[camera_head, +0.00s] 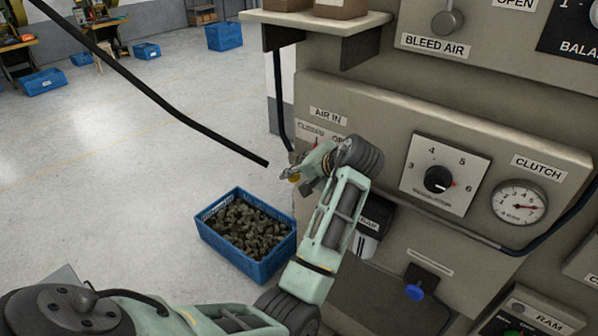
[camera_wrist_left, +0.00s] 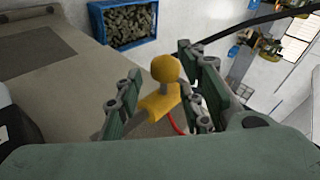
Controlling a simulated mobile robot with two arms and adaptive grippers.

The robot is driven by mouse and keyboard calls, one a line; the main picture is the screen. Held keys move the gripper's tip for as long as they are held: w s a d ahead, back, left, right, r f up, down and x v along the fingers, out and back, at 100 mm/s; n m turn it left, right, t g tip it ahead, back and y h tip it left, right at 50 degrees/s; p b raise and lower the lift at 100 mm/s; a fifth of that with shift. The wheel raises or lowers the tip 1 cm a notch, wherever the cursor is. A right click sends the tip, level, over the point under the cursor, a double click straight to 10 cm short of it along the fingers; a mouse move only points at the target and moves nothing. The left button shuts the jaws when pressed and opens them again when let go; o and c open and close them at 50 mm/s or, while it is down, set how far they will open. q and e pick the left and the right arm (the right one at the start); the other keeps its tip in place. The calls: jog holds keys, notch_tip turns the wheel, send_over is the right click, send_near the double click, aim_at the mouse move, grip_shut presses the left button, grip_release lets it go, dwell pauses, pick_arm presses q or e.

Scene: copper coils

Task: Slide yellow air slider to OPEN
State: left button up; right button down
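The yellow air slider (camera_wrist_left: 156,104) has a round yellow knob (camera_wrist_left: 166,69) on a grey stem. In the left wrist view it stands between the fingers of my left gripper (camera_wrist_left: 163,88), which are apart with gaps beside the knob. In the head view my left gripper (camera_head: 300,172) is at the left edge of the machine panel, below the AIR IN label (camera_head: 327,114). Only a small yellow spot of the slider (camera_head: 294,178) shows there. The CLOSED label (camera_head: 311,128) is readable; the label to its right is partly hidden by my gripper. My right gripper is not in view.
A blue crate of dark pieces (camera_head: 206,232) stands on the floor at left. A black hose (camera_head: 150,92) crosses the upper left.

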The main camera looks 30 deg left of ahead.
pick_arm(q)
jog(key=shift+x, duration=0.9)
jog(key=shift+d, duration=0.1)
jog(key=shift+c, duration=0.6)
grip_shut()
